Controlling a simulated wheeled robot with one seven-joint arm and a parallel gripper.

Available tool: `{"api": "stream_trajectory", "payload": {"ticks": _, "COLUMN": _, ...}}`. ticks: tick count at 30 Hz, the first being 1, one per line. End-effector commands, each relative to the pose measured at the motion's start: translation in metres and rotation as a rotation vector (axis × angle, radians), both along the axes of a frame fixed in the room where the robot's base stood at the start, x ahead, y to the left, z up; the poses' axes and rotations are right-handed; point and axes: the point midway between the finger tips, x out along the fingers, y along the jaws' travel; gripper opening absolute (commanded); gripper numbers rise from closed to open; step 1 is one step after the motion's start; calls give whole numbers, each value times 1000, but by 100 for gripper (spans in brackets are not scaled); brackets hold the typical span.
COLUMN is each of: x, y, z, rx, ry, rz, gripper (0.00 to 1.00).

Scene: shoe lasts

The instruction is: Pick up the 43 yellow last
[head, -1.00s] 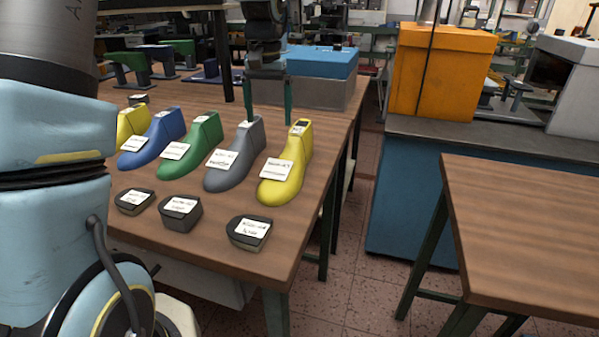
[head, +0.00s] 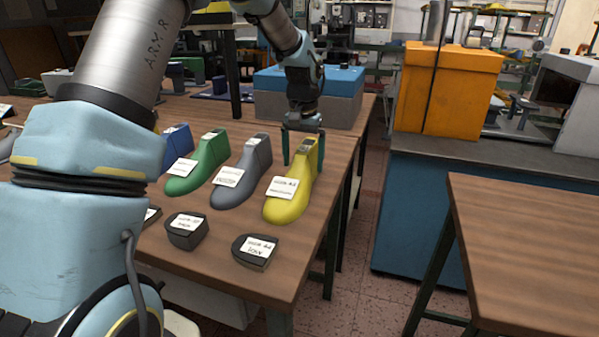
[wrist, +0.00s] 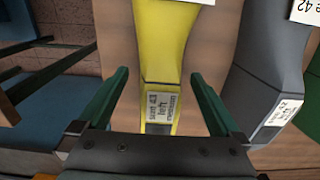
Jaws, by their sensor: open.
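The yellow last (head: 291,199) stands on the wooden table near its right edge, toe toward the table's front, with white labels. In the wrist view the yellow last (wrist: 168,55) runs between the fingers, and its heel-end label reads size 43, left. My gripper (head: 304,155) is open and empty at the tall heel end of this last. In the wrist view the open gripper (wrist: 160,78) has one green finger on each side of the last, with a visible gap on both sides. Part of the heel end is hidden behind the gripper's palm.
A grey last (head: 240,180) stands close to the left, labelled 42 in the wrist view (wrist: 270,75). A green last (head: 208,165) and a blue last (head: 176,150) follow. Dark labelled blocks (head: 187,231) (head: 256,252) lie in front. A blue-lidded box (head: 310,80) stands behind.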

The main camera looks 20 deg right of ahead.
Motion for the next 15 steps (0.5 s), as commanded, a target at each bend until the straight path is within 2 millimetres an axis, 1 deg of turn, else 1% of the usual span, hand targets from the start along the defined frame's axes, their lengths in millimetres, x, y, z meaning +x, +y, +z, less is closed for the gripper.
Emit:
{"api": "stream_trajectory", "payload": {"ticks": 3, "x": 0, "y": 0, "z": -14, "rx": 1, "ry": 2, "rz": 0, "gripper": 100}}
{"api": "stream_trajectory", "payload": {"ticks": 6, "x": 0, "y": 0, "z": -20, "rx": 1, "ry": 1, "rz": 1, "gripper": 100}}
{"api": "stream_trajectory", "payload": {"ticks": 13, "x": 0, "y": 0, "z": -21, "rx": -1, "ry": -1, "rz": 1, "gripper": 100}}
{"api": "stream_trajectory", "payload": {"ticks": 15, "x": 0, "y": 0, "z": -21, "rx": -1, "ry": -1, "rz": 1, "gripper": 92}}
